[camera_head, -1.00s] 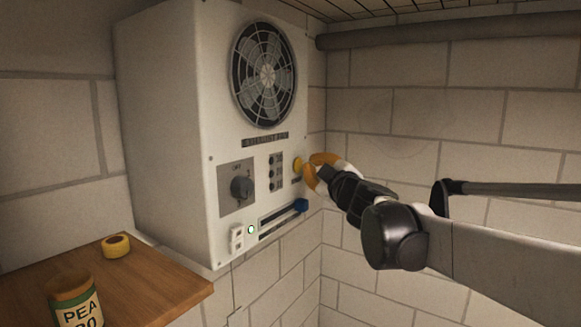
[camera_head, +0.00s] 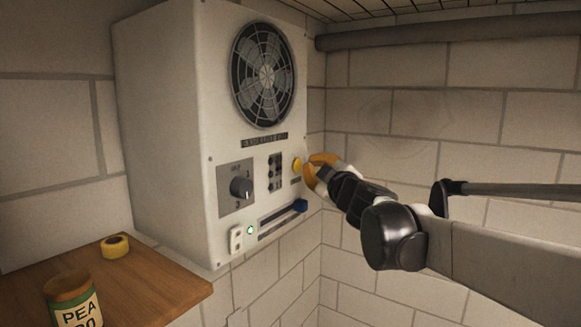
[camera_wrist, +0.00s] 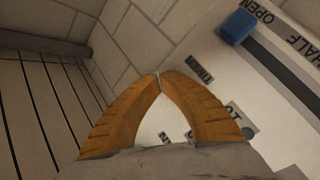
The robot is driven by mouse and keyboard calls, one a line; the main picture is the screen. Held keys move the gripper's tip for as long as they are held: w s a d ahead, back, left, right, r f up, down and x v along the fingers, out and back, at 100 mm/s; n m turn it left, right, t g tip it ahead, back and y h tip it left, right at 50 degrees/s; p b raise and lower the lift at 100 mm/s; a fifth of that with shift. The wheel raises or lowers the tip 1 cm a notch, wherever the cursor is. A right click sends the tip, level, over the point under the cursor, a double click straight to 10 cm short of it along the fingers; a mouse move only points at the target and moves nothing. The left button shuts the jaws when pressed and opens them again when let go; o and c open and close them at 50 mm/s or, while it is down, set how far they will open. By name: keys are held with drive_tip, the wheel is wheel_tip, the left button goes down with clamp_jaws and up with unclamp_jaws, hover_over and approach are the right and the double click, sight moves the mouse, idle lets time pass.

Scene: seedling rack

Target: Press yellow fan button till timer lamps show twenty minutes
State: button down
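The white fan box (camera_head: 165,130) is fixed on the wall, with a round fan grille (camera_head: 264,75) on its front. The round yellow button (camera_head: 297,164) sits near the front panel's right edge. The timer lamps (camera_head: 275,172) form a small column left of it; all look dark, though they are small. My gripper (camera_head: 307,172), with orange fingers, is just right of the button, with a slight gap seeming to show. In the wrist view my gripper (camera_wrist: 159,76) has its fingertips together and nothing between them. I cannot make out the button there.
A grey dial (camera_head: 241,187) and a slot with a blue slider (camera_head: 300,206) are on the panel. A wooden shelf (camera_head: 150,285) holds a PEA tin (camera_head: 75,303) and a yellow tape roll (camera_head: 116,246).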

drive_tip(key=shift+w, duration=0.1)
drive_tip(key=shift+w+a, duration=0.2)
drive_tip(key=shift+a, duration=0.15)
drive_tip(key=shift+w+a, duration=0.25)
drive_tip(key=shift+a, duration=0.05)
idle(0.9)
drive_tip(key=shift+s+d, duration=0.1)
idle(0.3)
drive_tip(key=shift+s+d, duration=0.45)
drive_tip(key=shift+d, duration=0.1)
drive_tip(key=shift+s+d, duration=0.8)
drive_tip(key=shift+d, duration=0.2)
drive_tip(key=shift+s+d, duration=0.75)
drive_tip(key=shift+d, duration=0.2)
idle(0.9)
